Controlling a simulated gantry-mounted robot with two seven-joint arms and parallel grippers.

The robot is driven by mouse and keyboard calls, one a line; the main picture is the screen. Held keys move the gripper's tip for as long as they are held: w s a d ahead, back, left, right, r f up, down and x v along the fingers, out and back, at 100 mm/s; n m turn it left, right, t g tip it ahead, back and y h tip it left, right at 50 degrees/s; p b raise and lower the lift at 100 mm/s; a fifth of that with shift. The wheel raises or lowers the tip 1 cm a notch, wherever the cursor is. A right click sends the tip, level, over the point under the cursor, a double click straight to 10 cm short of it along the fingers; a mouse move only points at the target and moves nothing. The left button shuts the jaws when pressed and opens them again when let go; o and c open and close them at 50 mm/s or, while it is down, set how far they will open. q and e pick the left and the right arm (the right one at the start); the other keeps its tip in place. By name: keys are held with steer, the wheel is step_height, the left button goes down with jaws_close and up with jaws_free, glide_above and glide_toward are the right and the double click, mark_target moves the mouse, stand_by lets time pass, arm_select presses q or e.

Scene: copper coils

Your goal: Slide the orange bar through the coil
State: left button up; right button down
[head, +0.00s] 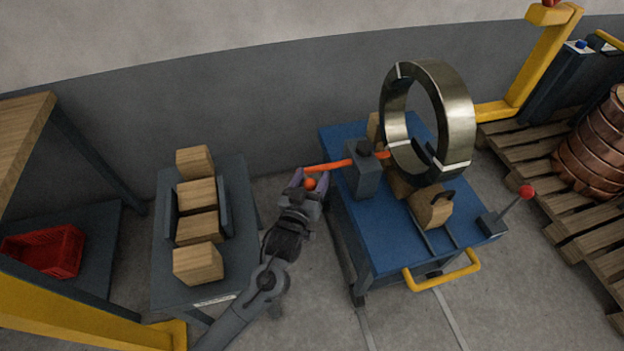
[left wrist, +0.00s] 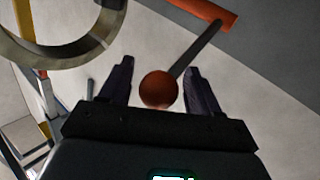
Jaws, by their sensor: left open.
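The orange bar (head: 328,166) runs through a grey block (head: 362,176) on the blue cart, and its right end shows near the coil's lower left rim. The coil (head: 456,110) is a large metallic ring standing upright on wooden blocks. An orange ball knob (head: 310,184) sits on a dark rod joined to the bar; both show in the left wrist view, the knob (left wrist: 159,90) low and the bar (left wrist: 205,12) at the top. My left gripper (head: 311,174) is open, with a finger on each side of the knob and gaps between. My right gripper is out of view.
The blue cart (head: 390,235) has a yellow handle (head: 442,274) and a red-knobbed lever (head: 526,192). A grey stand with wooden blocks (head: 198,262) and a red crate (head: 45,250) are at left. A pallet (head: 560,225) with copper coils is at right.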

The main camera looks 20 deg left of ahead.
arm_select(q)
steer(key=shift+w+d, duration=0.15)
steer(key=shift+w, duration=0.05)
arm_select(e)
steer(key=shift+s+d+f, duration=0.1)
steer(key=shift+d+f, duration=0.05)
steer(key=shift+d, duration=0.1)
